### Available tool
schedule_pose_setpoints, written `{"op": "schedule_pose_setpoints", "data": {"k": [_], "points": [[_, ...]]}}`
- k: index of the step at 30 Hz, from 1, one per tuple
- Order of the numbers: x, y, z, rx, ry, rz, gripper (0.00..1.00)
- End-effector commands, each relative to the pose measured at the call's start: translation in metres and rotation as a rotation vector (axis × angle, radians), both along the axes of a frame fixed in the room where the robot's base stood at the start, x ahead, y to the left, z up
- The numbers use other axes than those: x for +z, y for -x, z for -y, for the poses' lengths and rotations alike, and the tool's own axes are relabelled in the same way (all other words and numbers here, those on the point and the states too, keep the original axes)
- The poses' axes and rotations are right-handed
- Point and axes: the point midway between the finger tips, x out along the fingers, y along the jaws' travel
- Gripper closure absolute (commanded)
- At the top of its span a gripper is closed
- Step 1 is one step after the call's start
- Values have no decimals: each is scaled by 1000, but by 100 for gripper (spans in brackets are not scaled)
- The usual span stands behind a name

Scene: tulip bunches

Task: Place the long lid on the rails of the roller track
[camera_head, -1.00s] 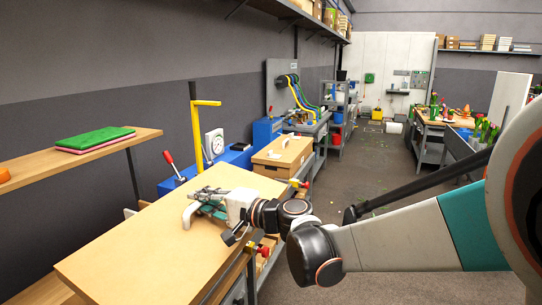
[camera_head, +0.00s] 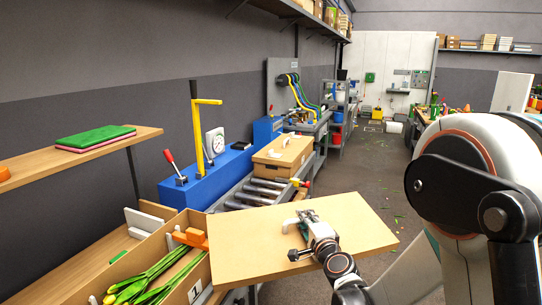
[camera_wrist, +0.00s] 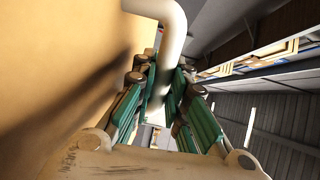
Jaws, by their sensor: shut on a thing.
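The long lid (camera_head: 245,250) is a flat tan board with a white handle (camera_head: 291,225). My gripper (camera_head: 303,227) is shut on that handle and holds the lid up, to the right of the open long crate. In the wrist view the green-padded fingers of my gripper (camera_wrist: 163,85) close around the white handle (camera_wrist: 172,28), and the lid (camera_wrist: 50,65) fills the left side. The roller track (camera_head: 262,192) lies behind the lid, with several grey rollers bare between a blue housing and a red-tipped lever. Its near end is partly hidden by the lid.
A lidded cardboard box (camera_head: 284,152) stands at the track's far end. The blue housing (camera_head: 205,178) with yellow post borders the track's left. Floor right of the lid is open.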

Motion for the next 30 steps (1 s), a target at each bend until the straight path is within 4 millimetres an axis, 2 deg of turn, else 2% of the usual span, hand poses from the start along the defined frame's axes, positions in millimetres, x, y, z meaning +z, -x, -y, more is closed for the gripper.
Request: {"op": "schedule_pose_setpoints", "data": {"k": [1, 6, 15, 24, 30], "points": [[0, -1, 11, -27, 2, 0, 100], [1, -2, 38, -95, 4, 1, 100], [6, 0, 71, -171, 4, 0, 100], [11, 3, 92, -213, 0, 0, 100], [11, 4, 96, -221, 1, 0, 100]]}}
